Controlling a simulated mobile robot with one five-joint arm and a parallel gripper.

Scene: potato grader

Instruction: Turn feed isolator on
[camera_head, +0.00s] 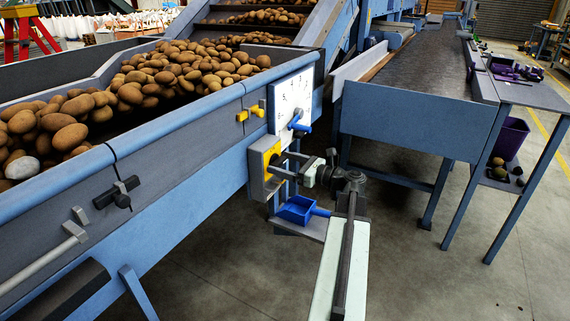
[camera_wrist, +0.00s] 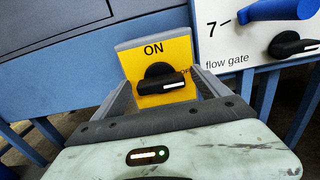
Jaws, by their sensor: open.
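The feed isolator is a yellow plate (camera_wrist: 153,54) with a black rotary knob (camera_wrist: 163,80), on the side of the blue hopper. "ON" is printed above the knob, and a partly hidden label sits to its right. The knob lies roughly crosswise, its white mark pointing right toward that label. The yellow plate also shows in the head view (camera_head: 265,153). My gripper (camera_wrist: 163,84) is open, its two grey fingers reaching toward the plate on either side of the knob. It also shows in the head view (camera_head: 284,164). Contact with the knob cannot be told.
Right of the isolator is a white flow gate panel (camera_head: 290,98) with a blue lever (camera_head: 299,123). A blue scoop (camera_head: 297,209) sits on a small shelf below. Potatoes (camera_head: 130,88) fill the hopper. A blue-framed table (camera_head: 410,116) stands right; floor between is clear.

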